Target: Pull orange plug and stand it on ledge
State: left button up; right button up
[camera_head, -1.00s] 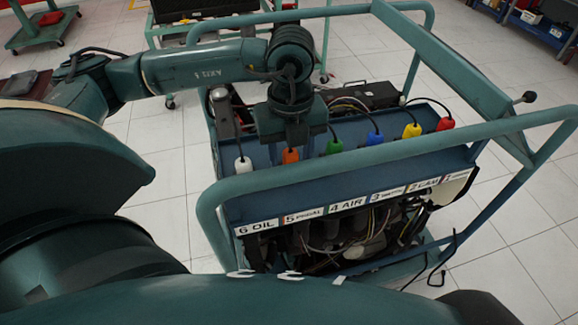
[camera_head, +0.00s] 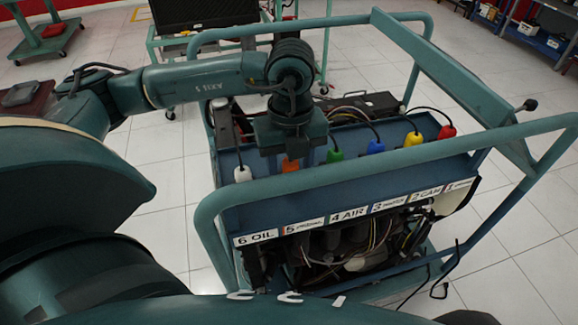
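The orange plug (camera_head: 290,165) shows just below my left gripper (camera_head: 291,154), in the row of coloured plugs on the trainer's blue ledge (camera_head: 262,187). The gripper points down over it from above and hides its upper part. I cannot tell whether the fingers are closed on it. The plug looks upright above the label marked 5. My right gripper is not in view.
A white plug (camera_head: 242,173) stands to the left, and green (camera_head: 335,156), blue (camera_head: 375,146), yellow (camera_head: 413,139) and red (camera_head: 447,131) plugs to the right, with black cables. A teal rail (camera_head: 400,157) runs in front of the ledge.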

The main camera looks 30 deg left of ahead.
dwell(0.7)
pick_arm(q)
jog(key=shift+c, duration=0.5)
grip_shut()
jog(key=shift+r, duration=0.1)
jog(key=shift+r+p, duration=1.9)
jog(key=shift+r, duration=1.05)
